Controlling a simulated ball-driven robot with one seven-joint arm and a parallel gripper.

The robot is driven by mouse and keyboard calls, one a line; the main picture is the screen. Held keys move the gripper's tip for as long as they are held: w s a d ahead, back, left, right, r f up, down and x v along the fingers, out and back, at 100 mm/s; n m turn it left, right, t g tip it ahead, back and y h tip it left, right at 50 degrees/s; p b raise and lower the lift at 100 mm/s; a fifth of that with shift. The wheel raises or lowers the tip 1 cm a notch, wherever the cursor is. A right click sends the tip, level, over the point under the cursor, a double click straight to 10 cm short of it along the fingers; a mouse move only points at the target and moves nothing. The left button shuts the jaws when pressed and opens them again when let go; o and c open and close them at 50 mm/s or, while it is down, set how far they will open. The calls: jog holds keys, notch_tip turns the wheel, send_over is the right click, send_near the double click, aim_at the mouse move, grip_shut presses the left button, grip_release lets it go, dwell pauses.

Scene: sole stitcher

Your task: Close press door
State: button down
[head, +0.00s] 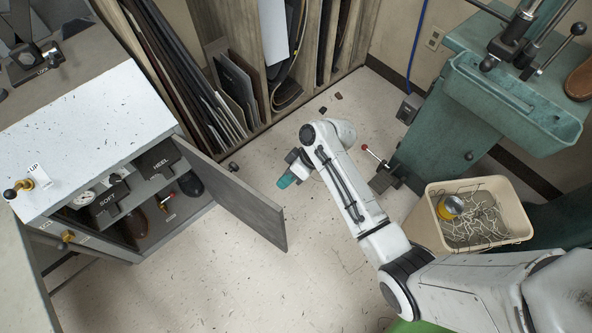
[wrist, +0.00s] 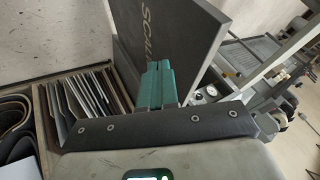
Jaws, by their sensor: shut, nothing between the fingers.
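The press door (head: 235,195) is a flat dark grey panel on the pale-topped press cabinet (head: 85,125). It stands open, swung out from the cabinet's right edge over the floor. The open front shows black blocks marked SOFT (head: 108,199) and HEEL (head: 158,160), a gauge and shoes. My gripper (head: 286,182), with teal fingers, is shut and empty. In the head view it is right of the door, with floor showing between them. In the wrist view the fingers (wrist: 157,86) overlap the door (wrist: 180,35), which bears partly hidden lettering.
A rack of upright sheets (head: 190,85) stands behind the door. At right are a green machine (head: 440,130), a red-tipped pedal (head: 378,165) and a beige bin (head: 480,220). Floor in front of the door is clear.

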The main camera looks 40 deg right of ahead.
jog(key=shift+s+a+f+p, duration=0.1)
jog(key=shift+s+a+p, duration=0.1)
jog(key=shift+a, duration=0.85)
jog(key=shift+s+a+f+p, duration=0.1)
jog(key=shift+s+a, duration=0.1)
jog(key=shift+a, duration=0.85)
